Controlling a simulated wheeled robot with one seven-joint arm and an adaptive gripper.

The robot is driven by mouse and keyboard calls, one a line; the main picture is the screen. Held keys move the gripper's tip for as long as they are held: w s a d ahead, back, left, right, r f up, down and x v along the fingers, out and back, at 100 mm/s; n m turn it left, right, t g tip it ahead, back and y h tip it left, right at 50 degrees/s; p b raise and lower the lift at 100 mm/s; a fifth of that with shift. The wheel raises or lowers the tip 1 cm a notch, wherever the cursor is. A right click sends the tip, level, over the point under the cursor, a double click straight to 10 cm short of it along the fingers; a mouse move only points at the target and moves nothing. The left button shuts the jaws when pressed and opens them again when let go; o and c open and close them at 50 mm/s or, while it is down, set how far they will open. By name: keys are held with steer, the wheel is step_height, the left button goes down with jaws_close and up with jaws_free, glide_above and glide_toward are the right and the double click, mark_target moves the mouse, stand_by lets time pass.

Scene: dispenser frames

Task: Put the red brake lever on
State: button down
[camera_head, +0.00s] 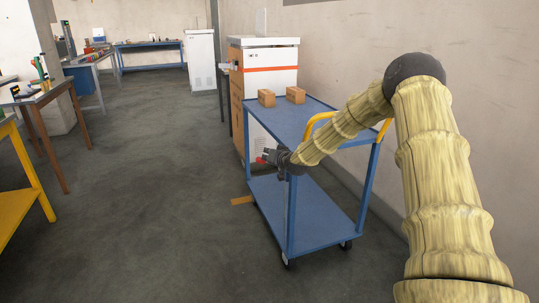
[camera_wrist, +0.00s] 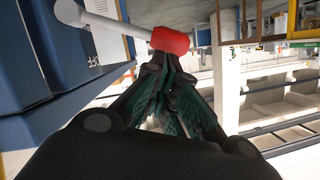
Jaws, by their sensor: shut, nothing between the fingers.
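The red brake lever shows in the wrist view as a red grip (camera_wrist: 170,41) on a pale rod that runs to a round pivot at upper left. A blue panel (camera_wrist: 40,70) beside it carries the letters "OFF".
The blue cart (camera_head: 322,212) stands on casters with two cardboard boxes (camera_head: 266,97) on its top. A white cabinet (camera_head: 270,62) with an orange stripe stands behind it. The wall is close on the right. Open floor (camera_head: 150,190) lies to the left, with tables beyond.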

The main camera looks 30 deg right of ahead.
stand_by(0.4)
steer(key=shift+a+f, duration=0.2)
steer(key=shift+a, duration=0.05)
steer(key=shift+w+a+f+n, duration=0.1)
steer(key=shift+a+f+n, duration=0.15)
steer(key=shift+n, duration=0.25)
step_height(320, 180, down, 11)
steer(key=a+n+g+h+b, duration=0.1)
steer(key=n+h, duration=0.3)
steer(key=n, duration=0.4)
steer(key=shift+w+a+h+b, duration=0.3)
steer(key=shift+a+h, duration=0.1)
steer(key=shift+a, duration=0.25)
steer(key=shift+n, duration=0.3)
steer(key=shift+r, duration=0.15)
